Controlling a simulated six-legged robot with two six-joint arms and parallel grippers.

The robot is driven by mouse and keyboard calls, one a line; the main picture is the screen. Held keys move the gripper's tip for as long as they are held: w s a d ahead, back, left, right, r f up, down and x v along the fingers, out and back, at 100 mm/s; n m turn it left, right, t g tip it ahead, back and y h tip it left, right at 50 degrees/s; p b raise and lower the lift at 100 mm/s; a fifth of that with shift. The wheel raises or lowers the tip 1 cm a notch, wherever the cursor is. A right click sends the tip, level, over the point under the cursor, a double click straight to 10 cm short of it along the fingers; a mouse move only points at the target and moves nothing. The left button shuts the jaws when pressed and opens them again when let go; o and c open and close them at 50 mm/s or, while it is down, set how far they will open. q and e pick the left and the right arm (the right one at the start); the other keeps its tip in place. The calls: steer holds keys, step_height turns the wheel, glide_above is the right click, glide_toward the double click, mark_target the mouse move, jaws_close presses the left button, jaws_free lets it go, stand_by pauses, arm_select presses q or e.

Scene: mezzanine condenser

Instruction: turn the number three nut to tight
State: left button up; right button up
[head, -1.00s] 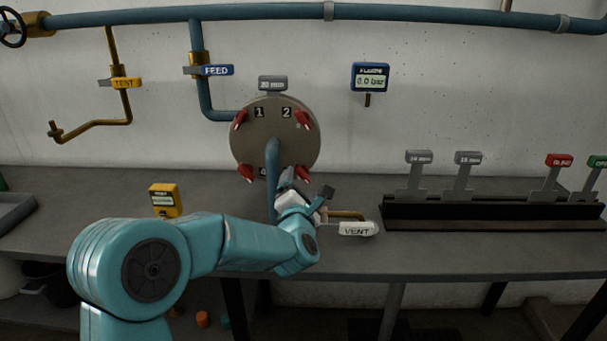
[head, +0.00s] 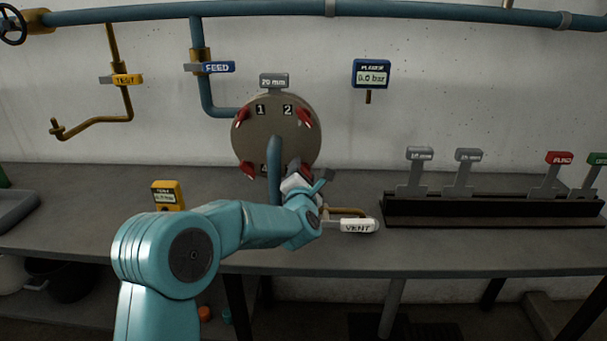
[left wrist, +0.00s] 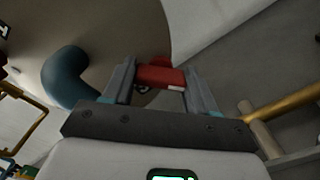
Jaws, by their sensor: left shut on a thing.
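The round brown flange plate (head: 274,140) on the wall carries red nuts near its edge. Labels 1 and 2 show beside the upper left nut (head: 242,117) and upper right nut (head: 305,117). A lower left nut (head: 248,169) also shows. The lower right nut, in the number three place, is mostly hidden behind my left gripper (head: 298,174), and its label is hidden. In the left wrist view, a red nut (left wrist: 160,77) sits between the two grey fingers, which are shut on it. My right gripper is not in view.
A blue pipe (head: 274,160) runs down from the plate's middle, close left of my gripper. The white VENT handle (head: 357,226) and its brass pipe lie just right and below. A yellow gauge (head: 167,195) stands on the bench. A black rack (head: 490,212) with tagged tools is at right.

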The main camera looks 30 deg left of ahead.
arm_select(q)
steer(key=shift+m+b, duration=0.8)
steer(key=shift+m, duration=0.5)
steer(key=m+b, duration=0.1)
steer(key=m, duration=0.2)
steer(key=shift+m, duration=0.3)
steer(key=m, duration=0.3)
steer(key=shift+r, duration=0.1)
steer(key=m, duration=0.4)
steer(key=shift+m+p, duration=0.3)
steer(key=shift+m, duration=0.3)
steer(key=o, duration=1.1)
steer(key=shift+c, duration=0.2)
